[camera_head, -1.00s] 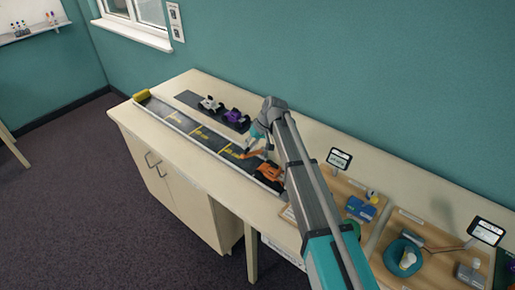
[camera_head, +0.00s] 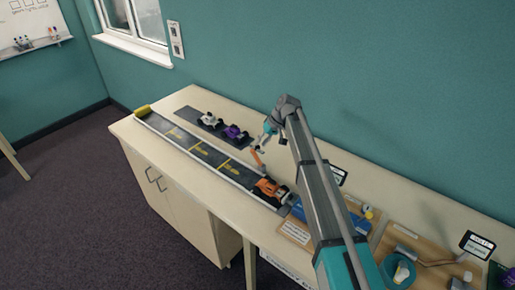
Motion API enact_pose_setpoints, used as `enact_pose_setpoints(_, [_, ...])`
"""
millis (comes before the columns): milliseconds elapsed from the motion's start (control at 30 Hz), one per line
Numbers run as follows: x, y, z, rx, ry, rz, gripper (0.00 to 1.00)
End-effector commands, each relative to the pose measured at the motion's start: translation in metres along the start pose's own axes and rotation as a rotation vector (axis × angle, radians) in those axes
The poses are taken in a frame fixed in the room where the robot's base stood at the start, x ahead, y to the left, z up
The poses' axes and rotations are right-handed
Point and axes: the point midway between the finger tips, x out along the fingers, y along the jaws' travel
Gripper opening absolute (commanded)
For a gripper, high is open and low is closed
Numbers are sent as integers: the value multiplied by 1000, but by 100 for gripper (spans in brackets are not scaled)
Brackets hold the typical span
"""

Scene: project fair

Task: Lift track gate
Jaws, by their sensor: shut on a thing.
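The track gate (camera_head: 256,158) is a thin orange bar standing steeply above the dark track (camera_head: 207,153), just behind the orange car. My gripper (camera_head: 261,147) is at the upper end of the gate, shut on it; the fingers are small and partly hard to make out. The orange car (camera_head: 267,188) with black wheels stands at the near right end of the track.
A white car (camera_head: 210,119) and a purple car (camera_head: 233,132) stand on a dark mat behind the track. A yellow block (camera_head: 143,111) closes the track's far left end. Boards with blue and teal items, including a teal ring (camera_head: 399,270), lie to the right.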

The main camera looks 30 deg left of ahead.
Motion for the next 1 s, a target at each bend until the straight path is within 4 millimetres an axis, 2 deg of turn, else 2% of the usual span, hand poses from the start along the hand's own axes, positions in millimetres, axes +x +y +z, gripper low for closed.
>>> enact_pose_setpoints(33, [-1,17,-6,3,0,28,0])
enact_pose_setpoints(167, [-3,27,-12,-2,-1,27,1])
enact_pose_setpoints(300, [-4,34,-16,-4,-2,27,16])
enact_pose_setpoints(467, [-4,38,-19,-5,-3,27,25])
enact_pose_setpoints(533, [-5,40,-19,-6,-4,26,24])
enact_pose_setpoints(567, [-5,41,-20,-6,-5,26,18])
enact_pose_setpoints(600, [-5,43,-20,-6,-6,26,2])
enact_pose_setpoints(633, [-5,44,-20,-5,-7,25,0])
enact_pose_setpoints(1000, [-7,60,-24,-2,-9,24,0])
